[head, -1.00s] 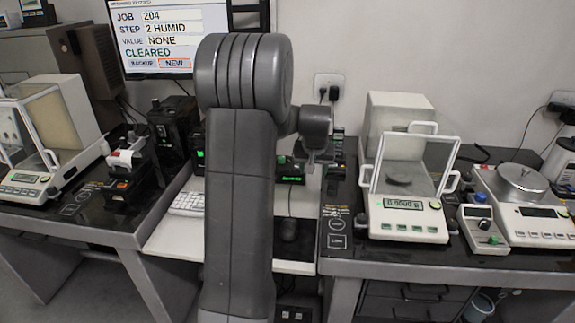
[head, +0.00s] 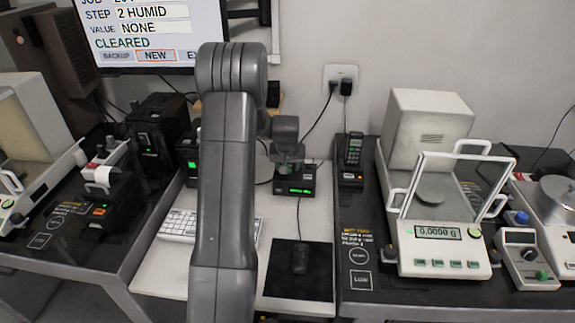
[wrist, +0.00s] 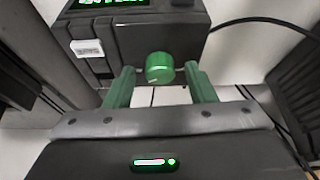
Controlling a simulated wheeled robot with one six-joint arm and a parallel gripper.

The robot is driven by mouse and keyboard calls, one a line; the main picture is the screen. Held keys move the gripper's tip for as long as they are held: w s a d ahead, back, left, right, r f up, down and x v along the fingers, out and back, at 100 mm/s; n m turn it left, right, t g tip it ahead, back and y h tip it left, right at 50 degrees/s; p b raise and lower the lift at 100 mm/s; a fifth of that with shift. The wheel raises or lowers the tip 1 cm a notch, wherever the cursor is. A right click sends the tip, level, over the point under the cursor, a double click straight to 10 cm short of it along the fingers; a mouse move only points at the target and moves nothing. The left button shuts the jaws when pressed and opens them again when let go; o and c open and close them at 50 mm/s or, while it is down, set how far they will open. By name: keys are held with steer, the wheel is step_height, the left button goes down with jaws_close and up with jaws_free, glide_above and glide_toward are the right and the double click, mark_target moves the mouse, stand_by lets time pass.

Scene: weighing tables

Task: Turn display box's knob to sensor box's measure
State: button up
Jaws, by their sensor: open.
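A small black box (head: 296,202) with a lit green display stands on the white middle desk, just below my gripper (head: 289,157) in the head view. In the wrist view a black box (wrist: 150,38) shows a green lit display, cut off at the top edge and unreadable. A round green knob (wrist: 159,67) with a pale mark on its rim sits on its face. My gripper (wrist: 158,75) is open, one finger on each side of the knob, with a visible gap on both sides. I cannot tell which unit is the sensor box.
A wall screen (head: 137,32) reads STEP 2 HUMID, VALUE NONE, CLEARED. A keyboard (head: 180,225) and a mouse (head: 300,257) on a black mat lie on the desk. A handset (head: 354,150) stands right of the box. A balance (head: 443,245) stands on the right table, dark devices on the left.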

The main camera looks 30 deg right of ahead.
steer(key=c, duration=1)
steer(key=shift+o, duration=0.2)
steer(key=shift+f+n+b, duration=0.1)
steer(key=shift+n+b, duration=0.2)
steer(key=n+y+b, duration=0.1)
steer(key=n+b, duration=0.1)
steer(key=n+y+b, duration=0.1)
steer(key=n+b, duration=0.1)
steer(key=shift+d+f+n+t, duration=0.15)
steer(key=shift+d+n+t, duration=0.05)
steer(key=shift+n+t, duration=0.1)
steer(key=n+y+b, duration=0.1)
steer(key=n+b, duration=0.1)
steer(key=n, duration=0.1)
steer(key=shift+d, duration=0.1)
steer(key=shift+d+r+n+y+b, duration=0.15)
steer(key=shift+n+y+b, duration=0.15)
steer(key=shift+n, duration=0.55)
steer(key=shift+a+r+n+y+b, duration=0.15)
steer(key=shift+n+y, duration=0.25)
steer(key=shift+n, duration=0.45)
steer(key=shift+g, duration=0.5)
